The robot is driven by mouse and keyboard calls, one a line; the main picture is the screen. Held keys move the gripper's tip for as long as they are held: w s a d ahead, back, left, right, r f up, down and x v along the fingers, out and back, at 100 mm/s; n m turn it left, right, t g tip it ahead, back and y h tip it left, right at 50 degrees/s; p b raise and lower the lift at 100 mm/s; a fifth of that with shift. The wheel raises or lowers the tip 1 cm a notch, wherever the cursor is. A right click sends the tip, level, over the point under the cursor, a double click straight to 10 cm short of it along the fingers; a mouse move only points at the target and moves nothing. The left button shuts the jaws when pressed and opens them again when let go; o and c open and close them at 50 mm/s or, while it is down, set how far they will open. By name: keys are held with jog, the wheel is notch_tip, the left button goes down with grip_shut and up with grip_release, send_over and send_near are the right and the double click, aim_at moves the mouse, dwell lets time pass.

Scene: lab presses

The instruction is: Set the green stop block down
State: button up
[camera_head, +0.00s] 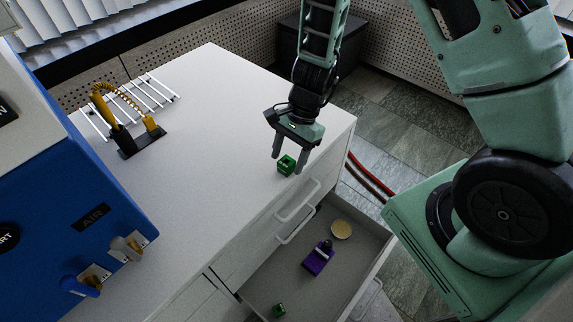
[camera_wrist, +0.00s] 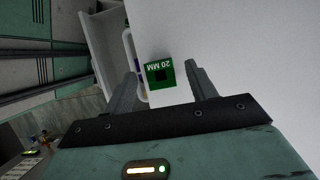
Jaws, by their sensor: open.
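A small green block (camera_head: 286,165) sits on the white worktop close to its front edge, above the open drawer. In the wrist view the green block (camera_wrist: 159,75) shows a "20 MM" label and a dark square recess. My gripper (camera_head: 287,166) points down over it with its fingers apart. In the wrist view the block lies between the two fingers (camera_wrist: 161,70), with a gap on each side. I cannot tell how far the fingertips are above the worktop.
The open drawer (camera_head: 251,282) holds a purple item (camera_head: 318,258), a yellowish disc (camera_head: 341,229) and another green block (camera_head: 279,310). A blue machine (camera_head: 60,240) stands at left. A yellow coiled-hose tool (camera_head: 128,130) and white rack (camera_head: 155,88) are at the back. The worktop's middle is clear.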

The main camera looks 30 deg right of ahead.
jog(key=shift+x, duration=0.9)
jog(key=shift+c, duration=0.3)
jog(key=c, duration=1.1)
